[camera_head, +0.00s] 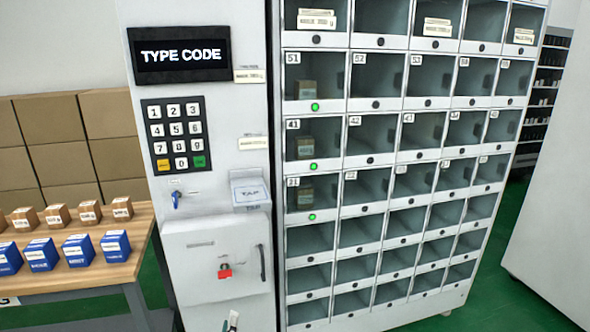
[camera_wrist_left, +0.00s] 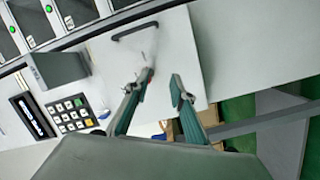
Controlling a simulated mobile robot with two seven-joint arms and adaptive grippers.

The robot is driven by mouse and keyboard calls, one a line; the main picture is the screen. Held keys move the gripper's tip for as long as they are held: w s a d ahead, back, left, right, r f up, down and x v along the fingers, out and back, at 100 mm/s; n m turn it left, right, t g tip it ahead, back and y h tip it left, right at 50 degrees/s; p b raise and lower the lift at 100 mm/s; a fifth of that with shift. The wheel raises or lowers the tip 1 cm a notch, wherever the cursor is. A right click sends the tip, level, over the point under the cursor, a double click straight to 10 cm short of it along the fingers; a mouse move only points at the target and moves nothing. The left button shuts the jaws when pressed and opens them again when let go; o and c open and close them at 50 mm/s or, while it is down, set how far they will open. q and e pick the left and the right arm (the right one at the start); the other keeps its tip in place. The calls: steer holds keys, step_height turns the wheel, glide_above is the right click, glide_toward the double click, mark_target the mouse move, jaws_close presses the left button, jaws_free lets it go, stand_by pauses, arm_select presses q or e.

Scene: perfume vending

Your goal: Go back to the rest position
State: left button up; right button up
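My left gripper shows only as a small tip (camera_head: 231,321) at the bottom edge of the head view, in front of the vending machine's lower panel. In the left wrist view its two fingers are spread apart with nothing between them (camera_wrist_left: 160,84). The grey machine panel (camera_wrist_left: 172,48) lies beyond the fingers. Whether a fingertip touches the panel is hard to tell. My right gripper is in neither view.
The machine has a keypad (camera_head: 177,135), a "TYPE CODE" screen (camera_head: 180,54), a TAP reader (camera_head: 250,192) and a red knob (camera_head: 225,271). Its locker grid (camera_head: 400,150) has several green lights. A wooden table (camera_head: 75,275) with blue and brown boxes stands left. Green floor shows right.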

arm_select(q)
steer(key=s+f+m+g+h, duration=0.1)
steer(key=s+f+m+g, duration=0.1)
steer(key=s+m, duration=0.3)
steer(key=s+a+f+m+g+h, duration=0.1)
steer(key=s+f+m, duration=0.4)
steer(key=s, duration=0.9)
steer(key=s+f+m+g+h, duration=0.1)
steer(key=s+f+m+g, duration=0.3)
steer(key=s+m, duration=0.3)
steer(key=s, duration=0.3)
steer(key=shift+s+a+h+p, duration=0.25)
steer(key=shift+a+h+p, duration=0.05)
steer(key=shift+p, duration=0.05)
